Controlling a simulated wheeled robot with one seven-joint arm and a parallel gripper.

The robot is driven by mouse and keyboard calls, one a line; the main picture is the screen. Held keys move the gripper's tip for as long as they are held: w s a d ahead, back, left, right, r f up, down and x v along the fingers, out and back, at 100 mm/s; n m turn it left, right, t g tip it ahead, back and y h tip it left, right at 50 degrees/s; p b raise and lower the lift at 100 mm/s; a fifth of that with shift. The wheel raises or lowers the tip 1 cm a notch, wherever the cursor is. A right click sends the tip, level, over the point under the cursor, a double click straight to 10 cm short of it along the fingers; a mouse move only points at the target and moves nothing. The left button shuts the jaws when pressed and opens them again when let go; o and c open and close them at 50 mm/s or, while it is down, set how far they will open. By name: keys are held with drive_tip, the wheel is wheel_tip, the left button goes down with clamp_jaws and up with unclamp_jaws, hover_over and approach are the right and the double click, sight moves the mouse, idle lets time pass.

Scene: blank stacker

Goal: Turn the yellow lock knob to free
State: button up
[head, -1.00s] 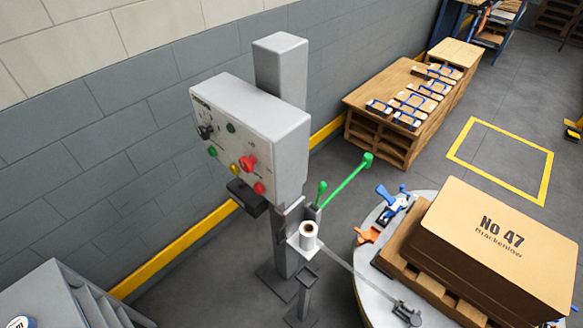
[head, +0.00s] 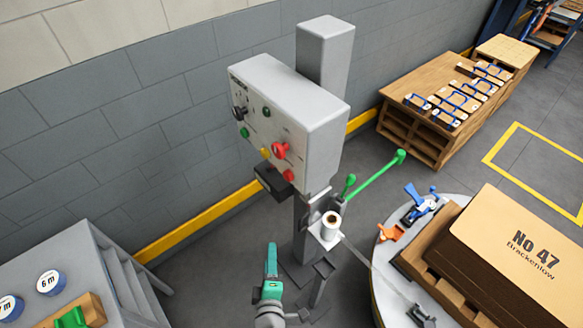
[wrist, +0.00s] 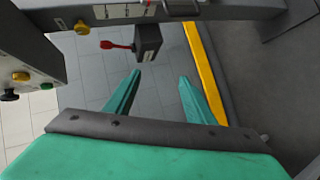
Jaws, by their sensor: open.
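In the wrist view a small yellow knob (wrist: 81,27) sits at the upper left, against a grey beam with scale marks. I take it to be the lock knob, but its turn position is too small to read. In the head view I cannot make out this knob.
A grey control box (head: 290,110) with coloured buttons stands on a post. A dark block with a red lever (wrist: 118,45) is near the knob. Green levers (head: 375,175) and a roll (head: 330,222) are right of the post.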

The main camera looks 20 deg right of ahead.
drive_tip(key=w+d+r+n+g+h, duration=0.1)
drive_tip(key=w+d+r+g+h, duration=0.2)
drive_tip(key=w+r, duration=0.45)
drive_tip(key=w+d+r+n+h, duration=0.1)
drive_tip(key=w+d+r+h, duration=0.2)
drive_tip(key=w+r+h, duration=0.35)
drive_tip(key=w+d+f+y, duration=0.1)
drive_tip(key=w+d, duration=0.7)
drive_tip(key=shift+f, duration=0.3)
drive_tip(key=shift+c, duration=0.3)
drive_tip(key=shift+s, duration=0.1)
drive_tip(key=c, duration=1)
